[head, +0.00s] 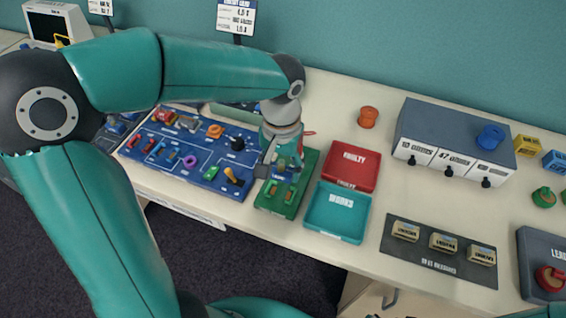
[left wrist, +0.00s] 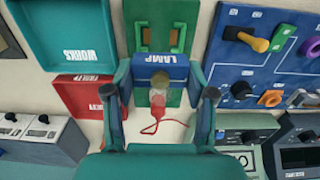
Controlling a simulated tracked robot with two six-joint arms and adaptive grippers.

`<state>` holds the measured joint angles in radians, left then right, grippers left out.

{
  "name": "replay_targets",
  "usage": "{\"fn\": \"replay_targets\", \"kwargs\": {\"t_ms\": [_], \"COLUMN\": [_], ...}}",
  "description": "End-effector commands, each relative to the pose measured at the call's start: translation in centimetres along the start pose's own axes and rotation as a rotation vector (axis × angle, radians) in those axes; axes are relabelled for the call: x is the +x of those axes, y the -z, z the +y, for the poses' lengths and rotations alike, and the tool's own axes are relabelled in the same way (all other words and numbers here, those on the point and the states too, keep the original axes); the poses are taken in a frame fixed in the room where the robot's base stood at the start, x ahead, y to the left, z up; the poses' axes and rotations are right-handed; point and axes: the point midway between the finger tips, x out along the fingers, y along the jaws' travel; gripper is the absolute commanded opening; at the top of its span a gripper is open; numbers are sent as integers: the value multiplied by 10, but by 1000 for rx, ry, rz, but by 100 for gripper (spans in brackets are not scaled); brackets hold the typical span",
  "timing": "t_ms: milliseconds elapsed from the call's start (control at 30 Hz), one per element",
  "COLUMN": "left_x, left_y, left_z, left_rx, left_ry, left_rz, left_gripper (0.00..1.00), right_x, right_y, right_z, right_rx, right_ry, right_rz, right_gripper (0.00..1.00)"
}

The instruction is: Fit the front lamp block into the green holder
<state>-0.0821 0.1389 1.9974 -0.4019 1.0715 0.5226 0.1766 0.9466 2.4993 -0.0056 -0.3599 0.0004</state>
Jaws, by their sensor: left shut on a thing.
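The front lamp block (left wrist: 160,68) is blue, with LAMP printed on its top edge, and carries a clear bulb (left wrist: 158,96). My left gripper (head: 276,166) is shut on it; its fingers flank the block in the left wrist view (left wrist: 161,92). The green holder (head: 295,203) is a green board with raised bracket pieces, under and in front of my left gripper. In the left wrist view the holder (left wrist: 144,10) shows beyond the block and partly behind it. In the head view my gripper hides most of the block. I cannot tell whether block and holder touch. My right gripper is out of view.
The blue circuit board (head: 195,158) with knobs and switches lies left of the holder. A red FAULTY tray (head: 352,166) and a teal WORKS tray (head: 337,212) stand on its right. A red lead (left wrist: 152,129) trails near the bulb.

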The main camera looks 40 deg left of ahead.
Motion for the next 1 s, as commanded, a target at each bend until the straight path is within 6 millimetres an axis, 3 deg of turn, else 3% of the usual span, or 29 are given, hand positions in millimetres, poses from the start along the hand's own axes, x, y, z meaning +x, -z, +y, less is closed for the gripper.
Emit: {"fn": "replay_targets", "kwargs": {"t_ms": [200, 500, 1000], "left_x": [27, 50, 54], "left_y": [0, 0, 0], "left_z": [-1, -1, -1], "left_rx": [-1, -2, -3], "left_ry": [1, 0, 0], "left_rz": [-1, -1, -1], "left_gripper": [21, 21, 21], "right_x": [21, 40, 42], "right_y": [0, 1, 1], "right_z": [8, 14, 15], "right_rx": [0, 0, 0], "right_ry": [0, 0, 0], "right_rz": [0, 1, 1], "right_gripper": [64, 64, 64]}}
